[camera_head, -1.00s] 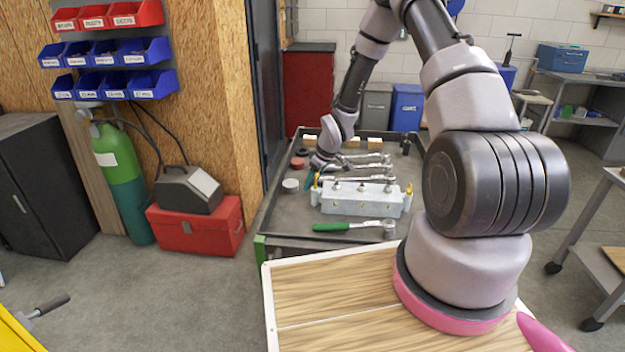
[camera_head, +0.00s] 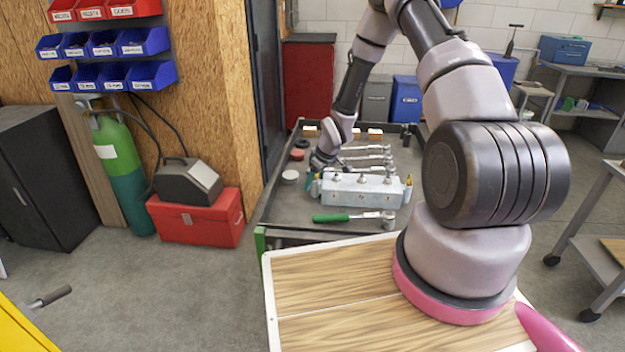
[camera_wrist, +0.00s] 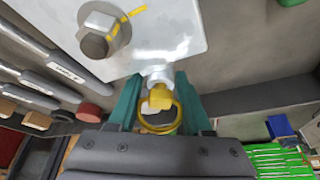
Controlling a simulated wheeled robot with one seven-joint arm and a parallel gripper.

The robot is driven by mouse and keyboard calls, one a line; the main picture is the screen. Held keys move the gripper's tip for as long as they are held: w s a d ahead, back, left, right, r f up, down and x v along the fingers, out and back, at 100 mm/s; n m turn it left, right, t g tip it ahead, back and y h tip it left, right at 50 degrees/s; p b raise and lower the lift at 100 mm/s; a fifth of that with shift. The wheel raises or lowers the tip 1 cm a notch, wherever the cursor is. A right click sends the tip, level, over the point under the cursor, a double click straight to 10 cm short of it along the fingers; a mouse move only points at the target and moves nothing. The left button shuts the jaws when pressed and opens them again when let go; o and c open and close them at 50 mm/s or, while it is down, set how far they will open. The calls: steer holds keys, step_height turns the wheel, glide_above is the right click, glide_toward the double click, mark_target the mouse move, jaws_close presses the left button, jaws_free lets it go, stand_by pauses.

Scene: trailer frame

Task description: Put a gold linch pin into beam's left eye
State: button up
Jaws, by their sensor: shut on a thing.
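The beam (camera_head: 362,192) is a pale grey block on the cart, with several bolts along its top. Its left end is beside my gripper (camera_head: 313,184). In the wrist view my gripper (camera_wrist: 157,105) has teal fingers shut on a gold linch pin (camera_wrist: 161,97) with a ring. The pin is at the beam's left eye (camera_wrist: 158,74), a metal lug on the end of the beam (camera_wrist: 165,30). Its tip overlaps the eye in the picture; I cannot tell how deep it is. Another gold pin (camera_head: 408,185) shows at the beam's right end.
A green-handled ratchet (camera_head: 345,217) lies in front of the beam on the grey cart (camera_head: 275,208). Several wrenches (camera_head: 365,158) lie behind it. Round tins (camera_head: 290,176) stand to the left. A wooden-topped table (camera_head: 330,290) is in the foreground.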

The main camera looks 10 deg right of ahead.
steer(key=shift+f, duration=0.1)
steer(key=o, duration=1.3)
steer(key=shift+c, duration=0.2)
steer(key=shift+d, duration=0.1)
steer(key=v, duration=1)
steer(key=shift+s+r, duration=0.2)
steer(key=shift+r, duration=0.15)
